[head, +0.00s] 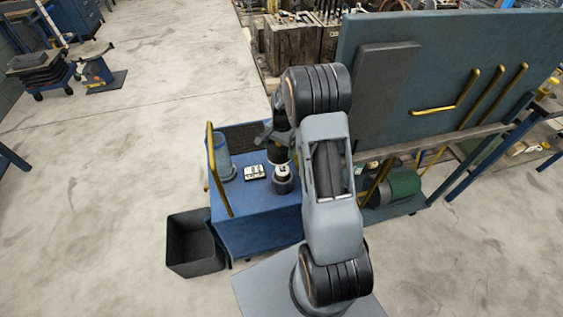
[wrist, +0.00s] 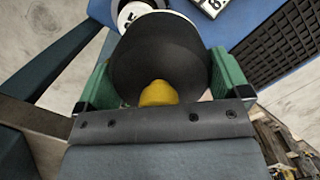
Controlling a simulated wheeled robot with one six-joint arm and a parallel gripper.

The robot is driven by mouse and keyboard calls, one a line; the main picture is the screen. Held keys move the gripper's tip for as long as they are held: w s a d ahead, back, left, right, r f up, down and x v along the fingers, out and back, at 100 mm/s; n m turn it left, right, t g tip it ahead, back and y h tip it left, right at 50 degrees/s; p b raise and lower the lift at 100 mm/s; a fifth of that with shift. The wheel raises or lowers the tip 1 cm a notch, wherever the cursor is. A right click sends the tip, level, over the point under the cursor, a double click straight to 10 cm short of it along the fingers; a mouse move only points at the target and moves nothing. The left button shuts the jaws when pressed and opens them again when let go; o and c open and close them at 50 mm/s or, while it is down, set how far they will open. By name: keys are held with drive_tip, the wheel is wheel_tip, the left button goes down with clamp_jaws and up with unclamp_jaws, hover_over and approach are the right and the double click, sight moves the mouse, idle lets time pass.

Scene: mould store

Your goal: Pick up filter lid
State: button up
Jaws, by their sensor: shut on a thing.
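The filter lid (wrist: 160,55) is a round, dark piece in the wrist view. A yellow piece (wrist: 158,93) shows at its near side, close to my gripper's plate. My gripper (wrist: 164,78) is shut on the lid, with a green-padded finger on each side. In the head view my gripper (head: 276,138) is over the blue cart, and I cannot pick the dark lid out from it. A white labelled part with a dark base (head: 283,176) stands on the cart just below my gripper; in the wrist view its white top (wrist: 132,12) shows beyond the lid.
The blue cart (head: 262,225) also carries a clear bluish container (head: 222,160), a small labelled box (head: 255,172) and a black grid mat (head: 242,136). A yellow handle (head: 217,170) rises at its left. A dark bin (head: 193,245) stands on the floor; a panel rack (head: 430,70) is right.

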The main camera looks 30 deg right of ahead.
drive_tip(key=w+d+r, duration=0.1)
drive_tip(key=w+r, duration=0.4)
drive_tip(key=w, duration=0.4)
drive_tip(key=shift+w+d, duration=0.35)
drive_tip(key=shift+d, duration=0.05)
drive_tip(key=shift+r, duration=0.15)
